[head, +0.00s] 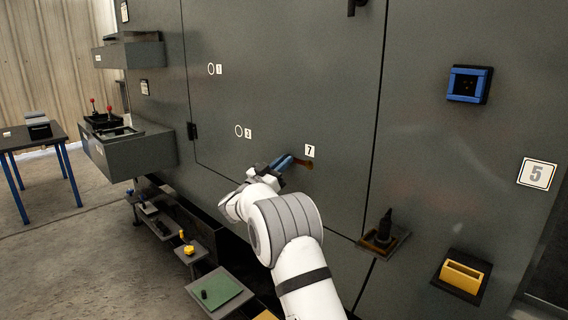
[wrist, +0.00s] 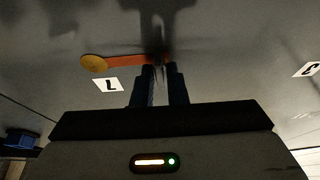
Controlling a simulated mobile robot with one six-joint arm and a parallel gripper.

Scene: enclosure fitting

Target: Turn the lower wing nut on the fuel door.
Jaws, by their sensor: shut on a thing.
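My gripper (head: 290,160) reaches up to the dark grey door panel (head: 260,90) beside the label 7. In the wrist view its two dark blue fingers (wrist: 164,72) are shut on a thin, dark piece at the panel, which I take to be the lower wing nut; the fingers and shadow mostly hide it. An orange bar (wrist: 130,61) runs left from the fingertips to a round yellow end (wrist: 94,63). In the head view the bar (head: 304,163) shows only as a small brown-orange strip right of the gripper.
Labels 1 (head: 219,70) and 3 (head: 248,133) with white rings are on the panel. A dark fitting on a bracket (head: 384,238) juts out at right. A yellow-fronted holder (head: 462,275) and a blue-framed socket (head: 469,84) are further right. Low shelves (head: 220,292) stand below left.

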